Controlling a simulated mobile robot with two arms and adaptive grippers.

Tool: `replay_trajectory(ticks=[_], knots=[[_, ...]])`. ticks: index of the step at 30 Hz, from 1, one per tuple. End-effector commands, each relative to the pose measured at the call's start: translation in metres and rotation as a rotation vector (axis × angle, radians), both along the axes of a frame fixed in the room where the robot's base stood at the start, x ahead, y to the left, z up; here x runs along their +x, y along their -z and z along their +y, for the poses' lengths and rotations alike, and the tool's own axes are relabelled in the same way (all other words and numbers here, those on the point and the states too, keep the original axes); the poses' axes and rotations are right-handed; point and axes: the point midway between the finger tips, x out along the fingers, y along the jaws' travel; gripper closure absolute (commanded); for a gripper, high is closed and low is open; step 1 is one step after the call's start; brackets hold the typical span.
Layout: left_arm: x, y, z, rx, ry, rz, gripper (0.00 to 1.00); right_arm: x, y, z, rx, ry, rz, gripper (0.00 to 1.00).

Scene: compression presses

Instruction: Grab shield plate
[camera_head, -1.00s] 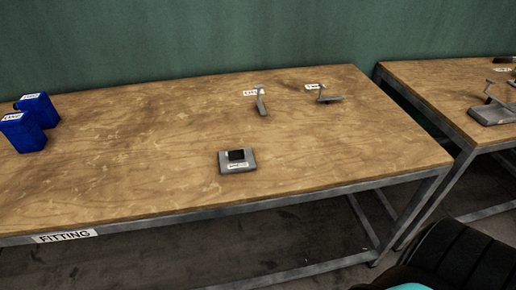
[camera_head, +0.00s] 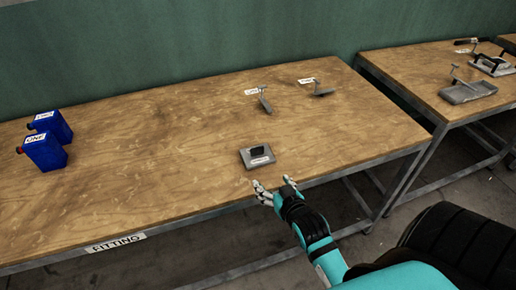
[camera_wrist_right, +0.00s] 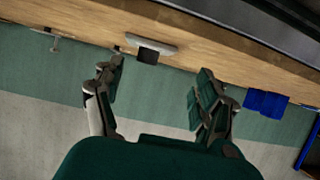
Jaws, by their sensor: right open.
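My left gripper is not in view.
Two blue containers (camera_head: 46,153) stand on the left of the wooden table (camera_head: 150,150). Two small grey metal parts with labels, one (camera_head: 265,104) and another (camera_head: 322,90), lie toward the back. A second table (camera_head: 415,80) on the right holds a grey tool (camera_head: 468,92).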

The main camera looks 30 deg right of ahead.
Motion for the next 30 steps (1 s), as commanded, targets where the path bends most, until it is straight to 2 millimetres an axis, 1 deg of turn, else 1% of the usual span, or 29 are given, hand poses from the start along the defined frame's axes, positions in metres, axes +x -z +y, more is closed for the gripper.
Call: replay_trajectory(ticks=[1,3,6,8,12,18,21,24,30], knots=[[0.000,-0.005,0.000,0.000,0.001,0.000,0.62,-0.001,-0.021,-0.003,-0.004,0.009,-0.026,0.27],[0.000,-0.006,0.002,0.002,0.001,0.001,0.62,0.000,-0.036,-0.007,-0.010,0.018,-0.048,0.27],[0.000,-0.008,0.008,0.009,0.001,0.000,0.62,0.007,-0.042,-0.011,-0.013,0.022,-0.062,0.27],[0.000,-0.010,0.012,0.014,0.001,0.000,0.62,0.017,-0.040,-0.013,-0.014,0.022,-0.064,0.27],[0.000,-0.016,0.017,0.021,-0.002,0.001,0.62,0.045,-0.030,-0.020,-0.013,0.022,-0.063,0.27],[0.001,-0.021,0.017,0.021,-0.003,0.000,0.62,0.084,-0.014,-0.029,-0.013,0.021,-0.063,0.27],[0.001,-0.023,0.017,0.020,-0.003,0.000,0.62,0.099,-0.008,-0.033,-0.014,0.021,-0.061,0.27],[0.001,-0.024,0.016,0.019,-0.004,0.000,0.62,0.107,-0.004,-0.035,-0.014,0.021,-0.062,0.27],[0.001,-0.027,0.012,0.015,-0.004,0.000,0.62,0.118,0.000,-0.040,-0.015,0.020,-0.062,0.27]])
